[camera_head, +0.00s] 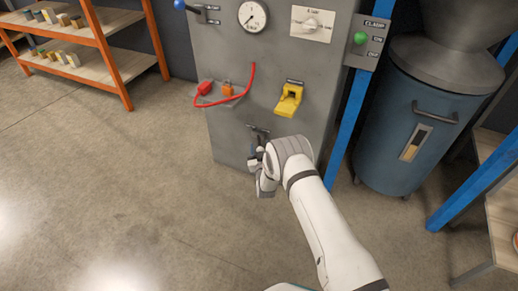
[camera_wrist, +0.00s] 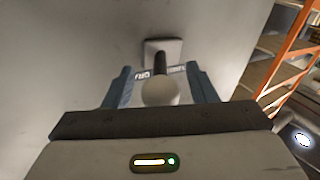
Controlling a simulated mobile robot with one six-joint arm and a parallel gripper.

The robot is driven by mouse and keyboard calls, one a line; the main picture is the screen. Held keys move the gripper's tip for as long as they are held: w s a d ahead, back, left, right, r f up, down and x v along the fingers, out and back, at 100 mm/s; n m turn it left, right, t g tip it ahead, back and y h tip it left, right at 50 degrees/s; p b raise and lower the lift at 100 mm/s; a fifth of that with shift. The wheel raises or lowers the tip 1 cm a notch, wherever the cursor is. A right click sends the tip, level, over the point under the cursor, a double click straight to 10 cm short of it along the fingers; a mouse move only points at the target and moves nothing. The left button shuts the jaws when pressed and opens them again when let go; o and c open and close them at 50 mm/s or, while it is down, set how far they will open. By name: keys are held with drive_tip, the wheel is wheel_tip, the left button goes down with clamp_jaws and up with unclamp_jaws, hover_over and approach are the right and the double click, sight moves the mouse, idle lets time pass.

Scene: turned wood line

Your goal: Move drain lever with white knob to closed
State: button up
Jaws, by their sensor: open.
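The drain lever (camera_wrist: 159,62) shows in the wrist view as a dark stem coming out of a pale square plate (camera_wrist: 163,47) on the grey cabinet face. Its round white knob (camera_wrist: 160,91) points towards the wrist camera. My gripper (camera_wrist: 161,76) is open, with one blue-grey finger on each side of the knob and a visible gap on both sides. In the head view my gripper (camera_head: 257,158) is low in front of the cabinet, just below a dark lever fitting (camera_head: 259,130). The knob cannot be made out there. Lettering behind the lever is partly hidden.
A blue drum (camera_head: 408,130) stands right. An orange shelf (camera_head: 105,55) is left. Open floor lies left.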

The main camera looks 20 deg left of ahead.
drive_tip(key=shift+c, duration=0.5)
clamp_jaws()
